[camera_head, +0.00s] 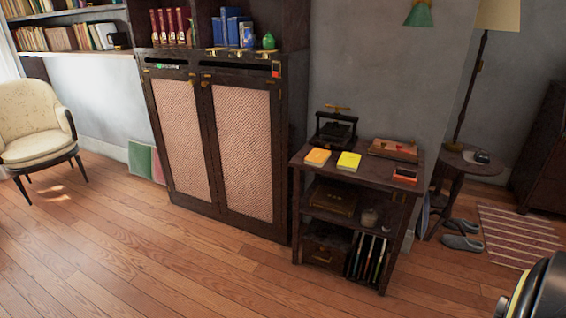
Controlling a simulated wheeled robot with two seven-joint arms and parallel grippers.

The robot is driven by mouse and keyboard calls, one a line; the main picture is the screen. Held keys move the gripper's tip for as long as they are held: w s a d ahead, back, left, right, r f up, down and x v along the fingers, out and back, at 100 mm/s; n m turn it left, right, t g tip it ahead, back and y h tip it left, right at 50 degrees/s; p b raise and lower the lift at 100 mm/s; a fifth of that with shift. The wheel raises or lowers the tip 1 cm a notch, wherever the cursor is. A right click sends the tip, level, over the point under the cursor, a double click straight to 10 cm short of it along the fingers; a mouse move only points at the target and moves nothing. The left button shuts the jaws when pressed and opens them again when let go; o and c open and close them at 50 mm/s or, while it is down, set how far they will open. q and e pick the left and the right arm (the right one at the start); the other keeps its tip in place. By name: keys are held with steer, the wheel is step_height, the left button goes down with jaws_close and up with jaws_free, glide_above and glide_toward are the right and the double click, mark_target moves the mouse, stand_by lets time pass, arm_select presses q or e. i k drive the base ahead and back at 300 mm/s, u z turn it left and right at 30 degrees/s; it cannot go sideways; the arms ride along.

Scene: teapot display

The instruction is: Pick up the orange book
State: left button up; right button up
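A small orange book (317,157) lies flat on the top of a dark wooden side table (344,174), near its left front edge. A yellow book (349,161) lies just to its right, a little apart from it. Neither of my grippers shows in the head view, and nothing touches the orange book. A dark rounded part with a yellow band at the bottom right corner may be my own body.
A black press-like device (334,129), a wooden box (393,149) and a red-and-dark item (405,174) share the tabletop. A tall cabinet (240,150) stands left of the table, a round table (468,161) right. The wooden floor (200,265) in front is clear.

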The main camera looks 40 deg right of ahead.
mark_target(317, 157)
steer(key=z, duration=0.1)
steer(key=i, duration=1.65)
steer(key=z, duration=0.8)
steer(key=i, duration=1.55)
steer(key=z, duration=1.25)
